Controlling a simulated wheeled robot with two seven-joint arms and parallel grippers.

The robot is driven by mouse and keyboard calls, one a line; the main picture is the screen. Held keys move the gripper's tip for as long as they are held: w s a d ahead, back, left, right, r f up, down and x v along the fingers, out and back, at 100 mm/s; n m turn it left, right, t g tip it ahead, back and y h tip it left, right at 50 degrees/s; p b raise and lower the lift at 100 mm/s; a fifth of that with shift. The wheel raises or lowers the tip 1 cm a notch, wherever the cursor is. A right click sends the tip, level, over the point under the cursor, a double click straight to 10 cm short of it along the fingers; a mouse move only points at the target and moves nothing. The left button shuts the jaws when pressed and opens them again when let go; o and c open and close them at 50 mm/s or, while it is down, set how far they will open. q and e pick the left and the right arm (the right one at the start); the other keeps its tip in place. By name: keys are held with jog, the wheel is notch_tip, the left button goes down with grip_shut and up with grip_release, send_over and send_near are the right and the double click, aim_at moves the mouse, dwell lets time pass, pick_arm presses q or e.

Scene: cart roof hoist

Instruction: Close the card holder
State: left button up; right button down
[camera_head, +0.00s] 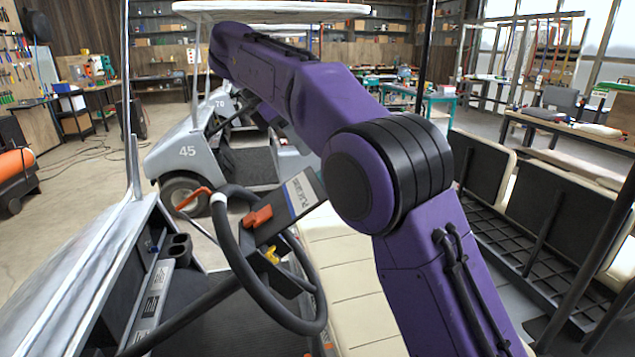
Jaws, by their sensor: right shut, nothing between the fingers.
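The card holder (272,221) is a dark tilted plate over the hub of the black steering wheel (224,240). An orange piece (257,217) sits on its left part, and a white and blue printed card (302,191) shows at its upper right. I cannot tell how far its parts are apart. My purple right arm rises from the lower right, bends at a large black joint and reaches to the upper left. My left gripper is out of view.
The cart's cream seat (350,280) lies right of the wheel. A roof post (131,150) stands at left. Black-backed benches (530,215) stand at right.

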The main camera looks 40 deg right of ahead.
jog(key=b+x, duration=0.1)
jog(key=x, duration=0.4)
jog(key=shift+s+d+f, duration=0.15)
jog(key=shift+d+f, duration=0.05)
jog(key=shift+f, duration=0.15)
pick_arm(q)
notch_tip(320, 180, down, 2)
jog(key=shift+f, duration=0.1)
